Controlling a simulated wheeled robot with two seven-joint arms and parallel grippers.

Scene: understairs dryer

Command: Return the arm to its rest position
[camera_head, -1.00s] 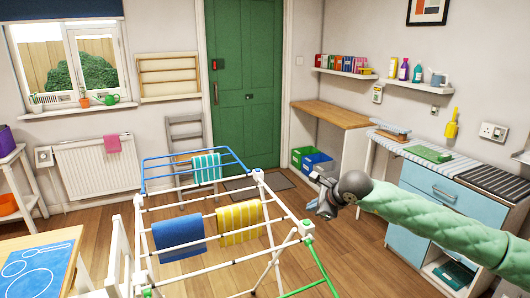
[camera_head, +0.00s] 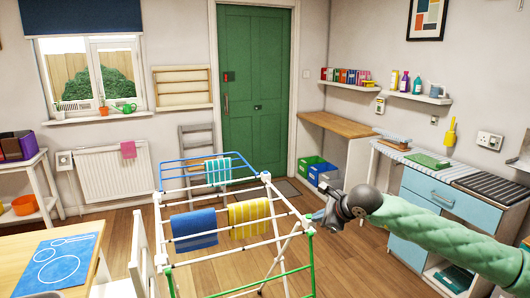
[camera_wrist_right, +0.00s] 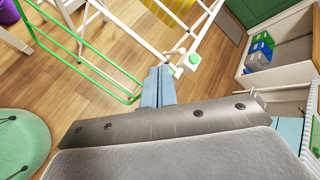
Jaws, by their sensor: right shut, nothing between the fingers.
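My right arm comes in from the right in the head view, in a mint-green quilted sleeve. It is stretched out towards the drying rack (camera_head: 268,242). My right gripper (camera_head: 322,222) is just right of the rack's near right corner and holds nothing. In the right wrist view its bluish fingers (camera_wrist_right: 158,75) are together. They appear close to the rack's white and green corner fitting (camera_wrist_right: 188,63); I cannot tell whether they touch it. My left gripper is in neither view.
A blue cloth (camera_head: 195,229) and a yellow striped cloth (camera_head: 249,218) hang on the rack. A blue-drawered cabinet (camera_head: 436,204) stands on the right, behind my arm. A chair (camera_head: 138,265) and a table (camera_head: 80,246) are at the left. The floor between rack and cabinet is clear.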

